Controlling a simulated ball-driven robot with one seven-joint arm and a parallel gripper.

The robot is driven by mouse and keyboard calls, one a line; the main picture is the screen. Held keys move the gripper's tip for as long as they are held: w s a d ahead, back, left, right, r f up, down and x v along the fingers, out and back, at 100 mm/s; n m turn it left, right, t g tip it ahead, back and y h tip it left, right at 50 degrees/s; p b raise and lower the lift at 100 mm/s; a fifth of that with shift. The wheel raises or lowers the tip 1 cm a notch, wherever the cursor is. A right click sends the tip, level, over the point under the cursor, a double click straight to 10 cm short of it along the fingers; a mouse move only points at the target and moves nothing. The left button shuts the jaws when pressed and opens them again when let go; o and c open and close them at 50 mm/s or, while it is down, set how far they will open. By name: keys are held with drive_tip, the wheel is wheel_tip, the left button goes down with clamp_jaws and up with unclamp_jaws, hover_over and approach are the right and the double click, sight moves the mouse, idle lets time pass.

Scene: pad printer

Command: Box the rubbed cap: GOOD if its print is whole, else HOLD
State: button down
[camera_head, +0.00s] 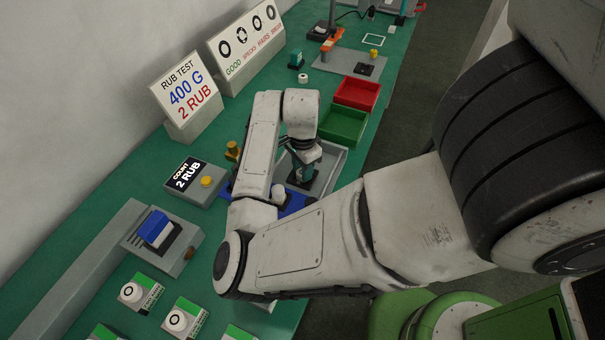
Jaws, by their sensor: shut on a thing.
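My gripper (304,170) is at the grey tray in the middle of the bench, below the wrist. It is shut on a small teal block with a dark foot, partly hidden by the wrist. A white cap (279,192) stands upright on a blue fixture (295,203), left of and nearer than the gripper. Its print cannot be made out. A green box (343,124) and a red box (357,93) lie beyond the tray; no GOOD or HOLD label is readable on them.
A counter (188,182) reads "COUNT 2 RUB". A sign (185,100) reads "RUB TEST 400 G 2 RUB". A print-sample board (243,47) stands behind it. Printed caps on cards (138,293) lie at the near left. The grey tray (330,168) is close around the gripper.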

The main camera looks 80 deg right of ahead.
drive_tip(key=shift+r, duration=0.15)
drive_tip(key=shift+r+p, duration=3.1)
drive_tip(key=shift+r, duration=0.3)
